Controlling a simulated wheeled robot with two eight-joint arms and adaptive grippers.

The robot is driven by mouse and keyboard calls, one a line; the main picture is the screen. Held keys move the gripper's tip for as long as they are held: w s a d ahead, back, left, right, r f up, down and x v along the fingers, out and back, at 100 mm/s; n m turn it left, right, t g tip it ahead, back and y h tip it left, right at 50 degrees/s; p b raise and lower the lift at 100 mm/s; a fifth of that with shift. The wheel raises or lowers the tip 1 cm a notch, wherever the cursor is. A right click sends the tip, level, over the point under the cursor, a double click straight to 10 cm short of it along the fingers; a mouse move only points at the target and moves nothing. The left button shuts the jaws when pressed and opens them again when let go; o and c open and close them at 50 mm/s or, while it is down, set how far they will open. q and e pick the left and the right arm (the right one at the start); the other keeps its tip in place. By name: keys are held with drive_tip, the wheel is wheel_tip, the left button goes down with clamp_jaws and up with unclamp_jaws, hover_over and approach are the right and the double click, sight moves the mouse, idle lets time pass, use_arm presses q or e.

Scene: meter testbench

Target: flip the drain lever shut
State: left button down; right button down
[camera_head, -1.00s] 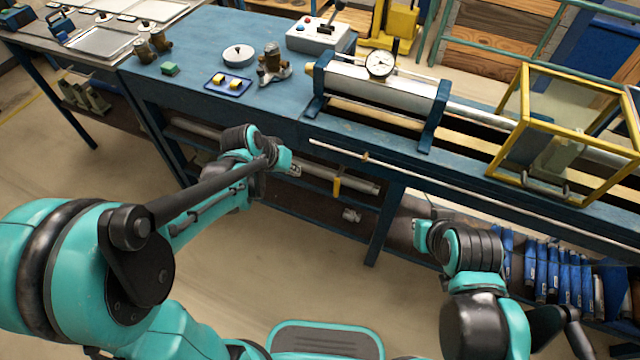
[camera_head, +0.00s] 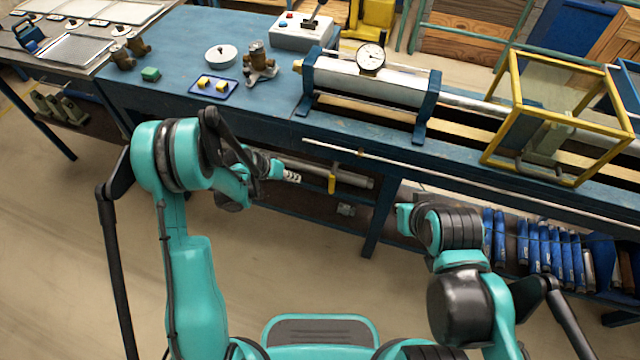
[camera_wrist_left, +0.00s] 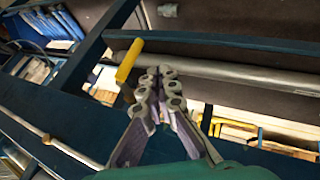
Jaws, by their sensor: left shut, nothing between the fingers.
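The drain lever is a yellow handle (camera_head: 332,184) on the grey pipe (camera_head: 352,177) under the blue bench. It points down, crosswise to the pipe, in the head view. The lever also shows in the left wrist view (camera_wrist_left: 129,61), just left of the fingertips. My left gripper (camera_head: 293,177) is under the bench edge, left of the lever in the head view. Its fingers (camera_wrist_left: 158,74) are shut with nothing between them, and I see no clear contact with the lever. My right arm ends near the bench front (camera_head: 405,217); its fingers are not clear.
The blue bench's front rail (camera_head: 375,161) and leg (camera_head: 381,222) are close to the lever. A metal cylinder with a dial gauge (camera_head: 371,58) and a yellow-framed box (camera_head: 516,80) stand above. Blue tubes (camera_head: 545,250) lie on the lower shelf at right. Floor at left is open.

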sight(333, 179)
use_arm(q)
drive_tip(key=w+d+f+b, duration=0.2)
drive_tip(key=d+f+b, duration=0.3)
drive_tip(key=d+f, duration=0.3)
drive_tip(key=shift+w+d, duration=0.4)
drive_tip(key=shift+d, duration=0.15)
